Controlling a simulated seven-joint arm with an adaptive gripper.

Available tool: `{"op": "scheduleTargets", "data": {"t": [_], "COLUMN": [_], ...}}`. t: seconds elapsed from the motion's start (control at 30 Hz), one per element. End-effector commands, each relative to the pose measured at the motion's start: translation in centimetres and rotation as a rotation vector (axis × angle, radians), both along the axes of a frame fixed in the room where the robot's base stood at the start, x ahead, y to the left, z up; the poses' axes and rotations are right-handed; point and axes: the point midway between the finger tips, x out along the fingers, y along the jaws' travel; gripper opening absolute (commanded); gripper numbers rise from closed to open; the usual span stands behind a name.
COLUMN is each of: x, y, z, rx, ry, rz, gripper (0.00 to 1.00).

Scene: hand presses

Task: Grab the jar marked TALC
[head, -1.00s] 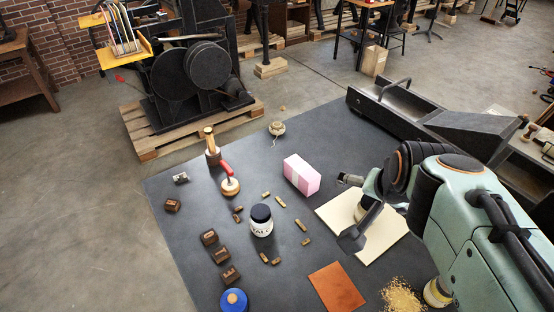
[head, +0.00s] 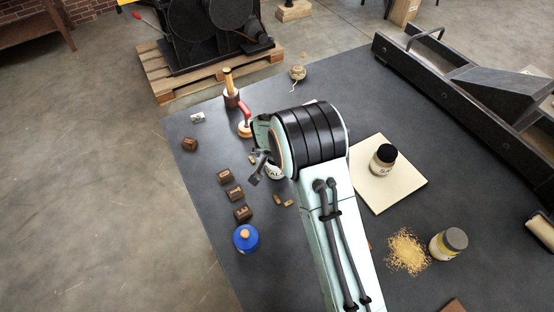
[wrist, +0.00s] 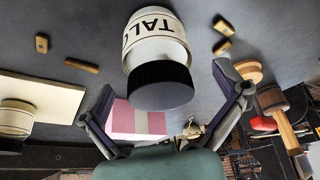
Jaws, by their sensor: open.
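The jar marked TALC (wrist: 155,45) is white with a dark lid, and its lettering shows upside down in the wrist view. In the head view the jar (head: 275,173) is mostly hidden behind my arm. My gripper (wrist: 170,98) is open, with one finger on each side of the lid in the wrist view. I cannot tell how far the jar is from the fingertips. In the head view my gripper (head: 257,168) is beside the jar, partly covered by my wrist.
Another dark-lidded jar (head: 383,160) stands on a cream board (head: 405,190). A grey-lidded jar (head: 449,243) stands beside yellow grains (head: 407,252). Dark wooden blocks (head: 235,193) and a blue round tin (head: 246,239) lie left of my arm. A pink box (wrist: 137,122) shows beyond the jar.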

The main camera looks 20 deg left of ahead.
Motion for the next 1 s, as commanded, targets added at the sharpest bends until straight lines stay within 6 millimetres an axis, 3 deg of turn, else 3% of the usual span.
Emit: {"op": "scheduleTargets", "data": {"t": [0.13, 0.43, 0.67, 1.0], "x": [0.6, 0.7, 0.7, 0.7], "y": [0.0, 0.0, 0.0, 0.0], "z": [-1.4, -1.7, -1.7, -1.6], "rx": [0.000, 0.000, 0.000, 0.000], "ry": [0.000, 0.000, 0.000, 0.000], "rz": [0.000, -0.001, -0.001, -0.001], "gripper": [0.97, 0.97, 0.25, 0.25]}}
